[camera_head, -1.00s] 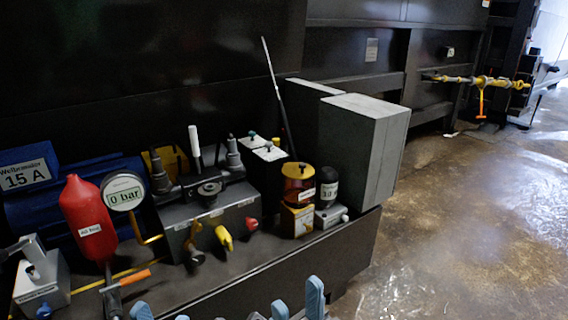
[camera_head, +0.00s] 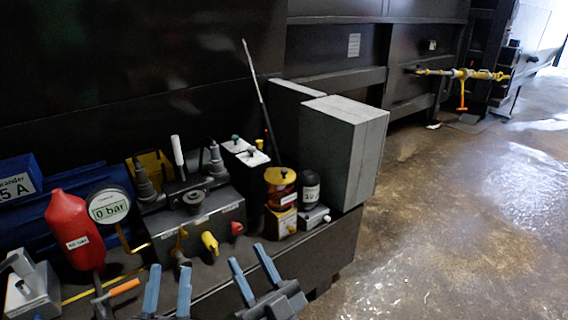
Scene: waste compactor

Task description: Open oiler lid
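The likely oiler is a small red see-through cup on a yellow block (camera_head: 282,221), with a yellow lid (camera_head: 280,175) on top. The lid looks closed. It stands near the right end of the dark bench, in the head view. My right gripper (camera_head: 250,260) is open and empty, in front of and below the oiler, apart from it. My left gripper (camera_head: 168,285) is open and empty at the bottom of the view, in front of the valve block and left of the oiler.
A dark labelled bowl (camera_head: 310,188) stands right beside the oiler, with a grey box (camera_head: 347,150) behind. Left are the valve block (camera_head: 200,220) with yellow and red knobs, a pressure gauge (camera_head: 109,207) and a red bottle (camera_head: 72,235). The floor at right is clear.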

